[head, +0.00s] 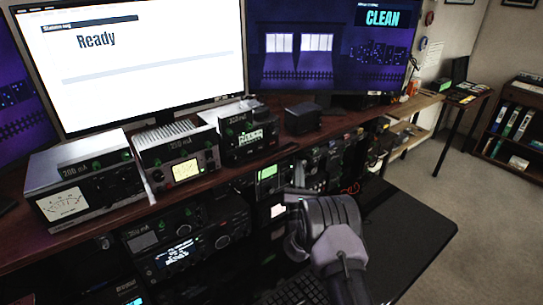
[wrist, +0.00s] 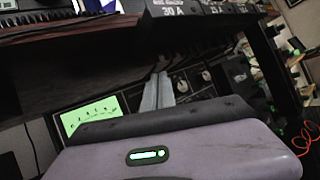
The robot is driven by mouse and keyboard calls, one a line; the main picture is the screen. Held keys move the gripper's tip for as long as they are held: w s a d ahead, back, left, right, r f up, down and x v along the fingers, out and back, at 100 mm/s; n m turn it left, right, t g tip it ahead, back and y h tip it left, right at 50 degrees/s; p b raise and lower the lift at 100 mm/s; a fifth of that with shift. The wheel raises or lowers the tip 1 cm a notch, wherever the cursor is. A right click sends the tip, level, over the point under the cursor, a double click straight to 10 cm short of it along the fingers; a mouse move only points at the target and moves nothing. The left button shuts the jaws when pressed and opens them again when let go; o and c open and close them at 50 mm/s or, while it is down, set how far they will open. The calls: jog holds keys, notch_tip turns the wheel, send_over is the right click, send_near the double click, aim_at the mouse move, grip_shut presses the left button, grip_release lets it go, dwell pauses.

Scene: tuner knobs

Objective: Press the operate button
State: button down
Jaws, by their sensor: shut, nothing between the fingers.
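My gripper (head: 288,196) is in front of the equipment rack below the desk shelf, at the lower centre of the head view. Its fingers point away from me toward the rack. In the wrist view the closed grey fingers (wrist: 158,90) stick up beyond the purple-grey gripper body, in front of a panel with a green-lit meter (wrist: 92,116). The fingers are together with nothing between them. I cannot make out which control is the operate button. The gripper body hides the lower part of the panel. I cannot tell whether the fingertips touch it.
Several radio units stand on the wooden shelf (head: 20,240), including a left meter box (head: 62,204). A lower radio (head: 178,255) sits left of my gripper. The shelf edge overhangs the rack. A keyboard (head: 298,292) lies below. Monitors (head: 150,60) stand behind. Open floor (head: 480,220) is at right.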

jog(key=s+d, duration=0.2)
jog(key=s, duration=0.1)
jog(key=s+d, duration=0.1)
jog(key=s, duration=0.1)
jog(key=shift+d+p, duration=0.15)
jog(key=shift+p, duration=0.2)
